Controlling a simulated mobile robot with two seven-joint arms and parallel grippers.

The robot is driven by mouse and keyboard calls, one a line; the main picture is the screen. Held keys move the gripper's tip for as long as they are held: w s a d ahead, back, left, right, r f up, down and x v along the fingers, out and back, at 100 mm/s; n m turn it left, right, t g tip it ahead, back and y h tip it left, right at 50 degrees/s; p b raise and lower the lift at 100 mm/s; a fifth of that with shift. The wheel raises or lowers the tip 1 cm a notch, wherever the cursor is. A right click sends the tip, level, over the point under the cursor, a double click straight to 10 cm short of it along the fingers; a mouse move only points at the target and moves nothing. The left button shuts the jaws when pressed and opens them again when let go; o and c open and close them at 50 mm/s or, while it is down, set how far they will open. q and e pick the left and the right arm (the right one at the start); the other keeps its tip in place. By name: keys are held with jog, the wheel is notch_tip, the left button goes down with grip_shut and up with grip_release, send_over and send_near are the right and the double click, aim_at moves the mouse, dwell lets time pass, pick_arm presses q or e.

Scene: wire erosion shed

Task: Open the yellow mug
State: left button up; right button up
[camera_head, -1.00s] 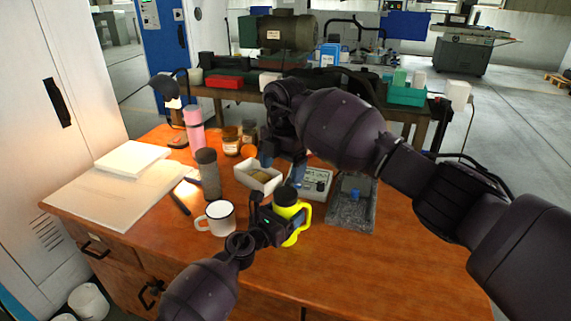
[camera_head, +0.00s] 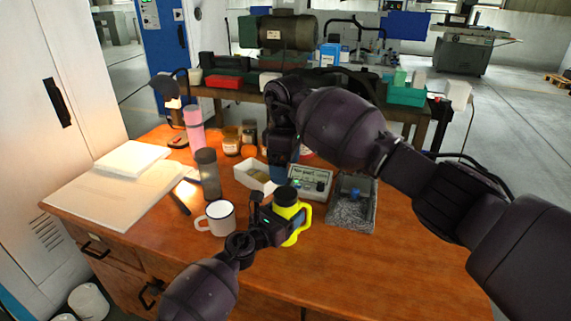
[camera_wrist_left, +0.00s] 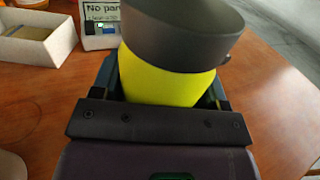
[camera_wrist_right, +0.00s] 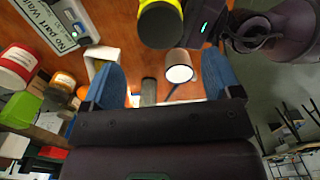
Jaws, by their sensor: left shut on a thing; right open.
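The yellow mug (camera_head: 301,226) stands upright at the table's front middle, its black lid (camera_head: 286,195) on top and its handle facing right. My left gripper (camera_head: 287,224) is shut around the mug's body below the lid. The left wrist view shows the yellow body (camera_wrist_left: 160,82) between the fingers, under the dark lid (camera_wrist_left: 185,30). My right gripper (camera_head: 279,160) is above the table behind the mug, open and empty. In the right wrist view the lid (camera_wrist_right: 160,27) is beyond the open blue fingers (camera_wrist_right: 160,85), apart from them.
A white enamel mug (camera_head: 217,218) stands left of the yellow mug. Behind are a grey cylinder (camera_head: 208,175), a white box (camera_head: 248,174), a labelled device (camera_head: 310,184) and a grey tray (camera_head: 350,213). The table's front right is clear.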

aim_at(286, 193)
jog(key=shift+f, duration=4)
